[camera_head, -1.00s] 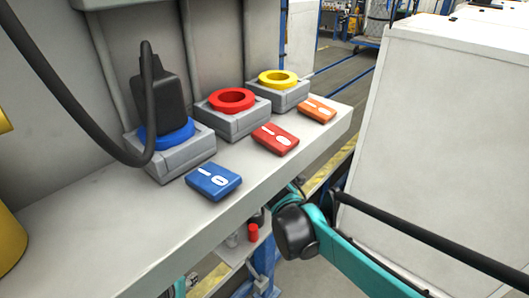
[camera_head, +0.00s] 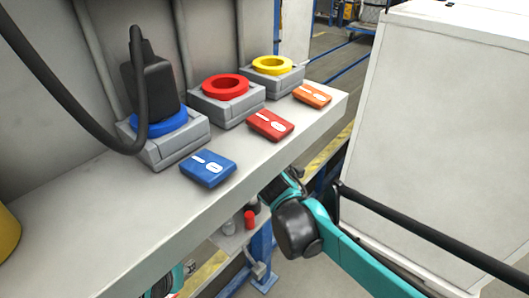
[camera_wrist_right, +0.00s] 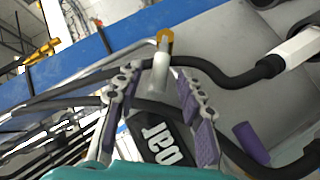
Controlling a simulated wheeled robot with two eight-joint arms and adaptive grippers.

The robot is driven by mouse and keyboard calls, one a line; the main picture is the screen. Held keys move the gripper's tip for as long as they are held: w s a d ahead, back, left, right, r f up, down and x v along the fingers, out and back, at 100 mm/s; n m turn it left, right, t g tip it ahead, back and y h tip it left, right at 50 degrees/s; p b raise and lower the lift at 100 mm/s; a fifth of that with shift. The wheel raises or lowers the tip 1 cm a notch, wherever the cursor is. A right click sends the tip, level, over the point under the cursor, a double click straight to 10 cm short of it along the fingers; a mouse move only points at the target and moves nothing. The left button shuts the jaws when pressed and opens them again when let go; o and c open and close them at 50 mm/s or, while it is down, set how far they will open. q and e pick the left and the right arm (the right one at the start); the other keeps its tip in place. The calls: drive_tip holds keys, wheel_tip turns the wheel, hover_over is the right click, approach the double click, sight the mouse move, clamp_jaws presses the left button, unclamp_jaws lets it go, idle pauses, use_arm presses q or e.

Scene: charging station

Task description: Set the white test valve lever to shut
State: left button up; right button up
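In the right wrist view, a white cylindrical grip (camera_wrist_right: 160,77) hangs from a yellow ring-like fitting (camera_wrist_right: 165,41). It looks like the white valve lever, but its setting cannot be told. My right gripper (camera_wrist_right: 156,86) is open, with one purple-padded finger on each side of the grip. Whether either finger touches it cannot be told. In the head view, a small white cylinder (camera_head: 228,226) and a red one (camera_head: 250,220) show below the shelf; whether the white one is the same lever is unclear.
A black plug (camera_head: 150,85) sits in the blue socket. Dark hoses (camera_wrist_right: 230,80) and a purple cylinder (camera_wrist_right: 250,142) lie near my right gripper.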

drive_tip(key=v, duration=0.9)
drive_tip(key=shift+w, duration=0.1)
